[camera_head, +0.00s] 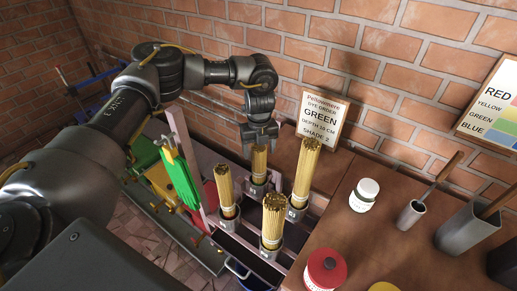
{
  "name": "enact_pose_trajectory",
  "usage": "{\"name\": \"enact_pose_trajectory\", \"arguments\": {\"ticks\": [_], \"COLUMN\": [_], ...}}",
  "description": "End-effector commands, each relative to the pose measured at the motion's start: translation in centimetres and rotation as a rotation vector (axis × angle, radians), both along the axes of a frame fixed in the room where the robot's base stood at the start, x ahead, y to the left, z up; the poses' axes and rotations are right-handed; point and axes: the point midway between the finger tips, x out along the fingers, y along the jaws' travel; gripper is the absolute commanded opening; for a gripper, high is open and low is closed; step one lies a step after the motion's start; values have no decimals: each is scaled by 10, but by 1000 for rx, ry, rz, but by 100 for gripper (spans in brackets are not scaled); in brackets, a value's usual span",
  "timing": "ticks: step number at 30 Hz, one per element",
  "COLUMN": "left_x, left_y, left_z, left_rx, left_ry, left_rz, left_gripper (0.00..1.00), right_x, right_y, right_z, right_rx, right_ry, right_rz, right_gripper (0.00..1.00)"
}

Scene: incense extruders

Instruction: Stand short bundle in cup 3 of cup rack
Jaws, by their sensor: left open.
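Several bundles of yellow sticks stand upright in grey cups of the cup rack (232,240). The back bundle (259,163) shows less height above its cup than the right bundle (305,172). The left bundle (224,185) and the front bundle (272,216) stand in cups of their own. The cup labels are too small to read surely. My left gripper (261,145) is open, pointing down at the top of the back bundle. I cannot tell whether its fingers touch the sticks. My right gripper is not in view.
A sign (321,118) reads green, depth 10 cm, shade 2. The brown bench at right holds a white-lidded jar (364,195), a red-lidded jar (325,270) and grey holders with wooden handles (411,215).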

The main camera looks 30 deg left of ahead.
Motion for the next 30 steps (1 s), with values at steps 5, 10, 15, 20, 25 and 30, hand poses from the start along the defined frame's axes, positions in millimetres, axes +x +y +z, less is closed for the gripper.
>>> {"name": "enact_pose_trajectory", "arguments": {"ticks": [5, 10, 15, 20, 25, 30], "left_x": [1, 1, 1, 1, 0, 0], "left_y": [0, 0, 0, 0, 0, 0], "left_z": [9, 39, 76, 97, 107, 108], "left_rx": [0, -1, 1, 1, 1, -1], "left_ry": [-1, -4, -5, -3, -1, 1], "left_rz": [0, 0, -2, -1, 0, 0], "left_gripper": [71, 71, 71, 71, 71, 71], "right_x": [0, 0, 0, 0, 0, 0], "right_y": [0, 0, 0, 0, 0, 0], "right_z": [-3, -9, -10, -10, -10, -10], "right_rx": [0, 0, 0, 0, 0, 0], "right_ry": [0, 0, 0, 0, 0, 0], "right_rz": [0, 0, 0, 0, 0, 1], "right_gripper": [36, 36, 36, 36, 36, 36]}}
